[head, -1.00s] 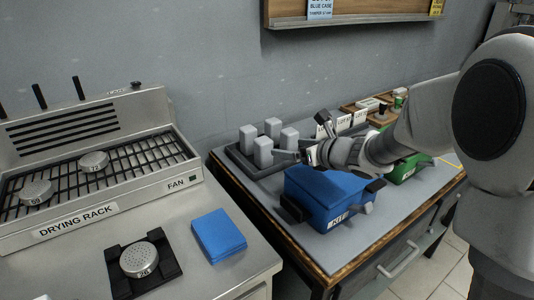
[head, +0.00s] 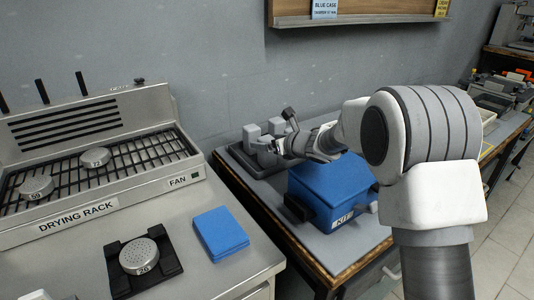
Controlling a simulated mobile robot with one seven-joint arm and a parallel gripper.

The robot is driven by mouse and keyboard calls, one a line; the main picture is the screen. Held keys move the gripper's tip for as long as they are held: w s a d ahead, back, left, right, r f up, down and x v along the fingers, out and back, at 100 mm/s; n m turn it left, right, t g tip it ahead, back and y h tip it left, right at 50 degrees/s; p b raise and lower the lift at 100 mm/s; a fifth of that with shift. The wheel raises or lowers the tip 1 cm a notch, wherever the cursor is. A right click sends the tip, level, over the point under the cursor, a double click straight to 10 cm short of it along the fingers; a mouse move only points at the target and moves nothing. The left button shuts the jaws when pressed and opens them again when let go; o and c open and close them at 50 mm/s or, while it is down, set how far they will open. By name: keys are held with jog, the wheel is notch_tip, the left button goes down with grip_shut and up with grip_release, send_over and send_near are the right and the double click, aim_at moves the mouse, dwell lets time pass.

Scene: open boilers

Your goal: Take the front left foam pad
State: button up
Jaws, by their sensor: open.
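Several pale grey upright foam pads stand in a dark tray (head: 240,158) at the far left of the grey-topped bench. The back left foam pad (head: 251,133) and a back right foam pad (head: 277,125) show clearly. My gripper (head: 264,146) is open at the front of the group, around or right beside the front left foam pad. That pad is mostly hidden by the fingers, and I cannot tell whether they touch it. The front right pad is also largely hidden behind my gripper.
A blue case (head: 330,193) stands on the bench just in front of my wrist. A drying rack (head: 95,175) with round metal discs, a blue pad (head: 221,234) and a black holder (head: 120,274) with a disc are on the left counter. The wall is close behind.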

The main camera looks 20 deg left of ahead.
jog(key=shift+w+a, duration=0.2)
jog(key=c, duration=1.4)
